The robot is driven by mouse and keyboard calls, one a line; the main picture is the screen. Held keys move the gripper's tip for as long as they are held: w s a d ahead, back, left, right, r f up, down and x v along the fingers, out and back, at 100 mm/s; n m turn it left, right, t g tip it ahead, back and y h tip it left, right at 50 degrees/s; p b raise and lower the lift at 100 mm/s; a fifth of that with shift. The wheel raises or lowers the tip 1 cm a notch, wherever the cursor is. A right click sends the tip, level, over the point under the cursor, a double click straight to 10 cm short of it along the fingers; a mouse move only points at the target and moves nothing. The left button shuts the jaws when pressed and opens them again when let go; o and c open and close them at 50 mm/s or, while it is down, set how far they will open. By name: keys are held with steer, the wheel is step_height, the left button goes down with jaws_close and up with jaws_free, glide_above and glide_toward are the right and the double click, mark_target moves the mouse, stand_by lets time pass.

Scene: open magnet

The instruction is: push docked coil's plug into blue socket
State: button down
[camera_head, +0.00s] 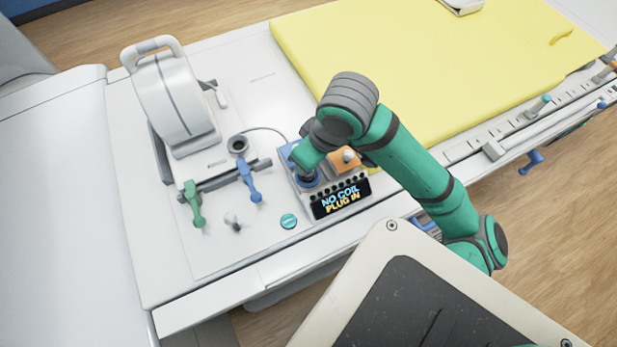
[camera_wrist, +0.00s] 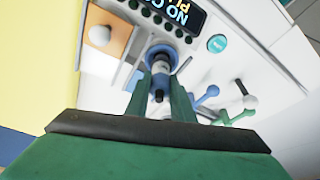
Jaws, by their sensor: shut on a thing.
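The white docked coil (camera_head: 172,100) with its top handle stands upright at the left of the table. A thin cable (camera_head: 268,130) runs from a dark round fitting beside it toward the socket panel. My gripper (camera_wrist: 160,88) is shut on the grey-white plug (camera_wrist: 161,69), pointing down at the panel. The blue socket (camera_wrist: 160,50) shows as a blue ring at the plug's far end, and its blue base (camera_head: 307,181) shows below my gripper in the head view. The plug appears lined up with the ring; how deep it sits is hidden. The display (camera_head: 341,198) reads "NO COIL PLUG IN".
An orange block with a pale knob (camera_head: 347,156) sits right of the blue socket. A green lever (camera_head: 194,204), a blue lever (camera_head: 249,182), a pale knob (camera_head: 232,221) and a teal button (camera_head: 289,221) lie to the left. A yellow mat (camera_head: 420,60) covers the table behind.

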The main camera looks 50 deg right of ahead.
steer(key=shift+f, duration=0.85)
stand_by(0.3)
steer(key=c, duration=1.5)
jaws_free()
steer(key=shift+o, duration=0.2)
steer(key=v, duration=1)
steer(key=shift+s+r, duration=0.2)
steer(key=shift+r, duration=0.15)
